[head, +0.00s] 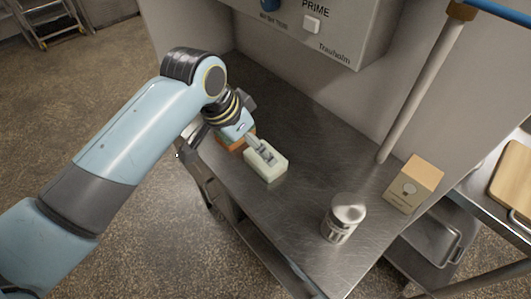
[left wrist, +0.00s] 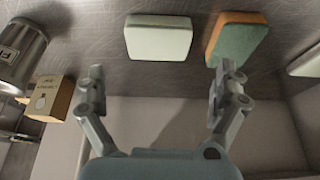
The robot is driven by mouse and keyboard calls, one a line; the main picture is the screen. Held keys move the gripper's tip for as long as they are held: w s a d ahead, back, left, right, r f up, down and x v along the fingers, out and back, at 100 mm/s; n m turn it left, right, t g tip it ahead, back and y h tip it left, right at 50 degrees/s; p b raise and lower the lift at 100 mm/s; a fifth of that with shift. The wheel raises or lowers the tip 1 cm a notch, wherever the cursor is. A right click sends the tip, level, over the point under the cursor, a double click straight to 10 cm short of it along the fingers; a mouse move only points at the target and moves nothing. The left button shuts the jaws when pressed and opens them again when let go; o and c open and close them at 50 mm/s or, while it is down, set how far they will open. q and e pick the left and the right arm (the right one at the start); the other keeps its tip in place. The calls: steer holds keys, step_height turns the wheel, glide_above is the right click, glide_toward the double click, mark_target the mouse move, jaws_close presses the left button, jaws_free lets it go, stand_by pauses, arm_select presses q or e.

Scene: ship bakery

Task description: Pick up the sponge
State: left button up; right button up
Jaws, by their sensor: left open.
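The sponge (head: 231,145), orange with a green layer, lies on the steel counter, partly hidden behind my left gripper in the head view. It also shows in the left wrist view (left wrist: 237,40), to the right of a pale green block (left wrist: 158,38). That block (head: 266,168) lies beside the sponge on the counter. My left gripper (head: 264,152) is open and empty, its fingers over the pale block in the head view. My right gripper is not in view.
A metal canister (head: 343,220) and a cardboard box (head: 413,186) stand at the right of the counter (head: 305,195). A white pipe (head: 423,85) rises near the box. A wall-mounted machine (head: 330,25) overhangs the back. The counter's middle is clear.

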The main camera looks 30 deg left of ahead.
mark_target(257, 162)
arm_select(q)
steer(key=x, duration=0.4)
steer(key=shift+d+p+x, duration=0.1)
steer(key=shift+p+x, duration=0.15)
steer(key=shift+x, duration=1.15)
steer(key=shift+d+p+x, duration=0.15)
steer(key=shift+p+x, duration=0.05)
steer(key=shift+x, duration=1.2)
steer(key=shift+r, duration=0.1)
steer(key=c, duration=0.4)
steer(key=shift+c, duration=0.4)
steer(key=shift+w+r, duration=0.1)
steer(key=shift+w, duration=0.05)
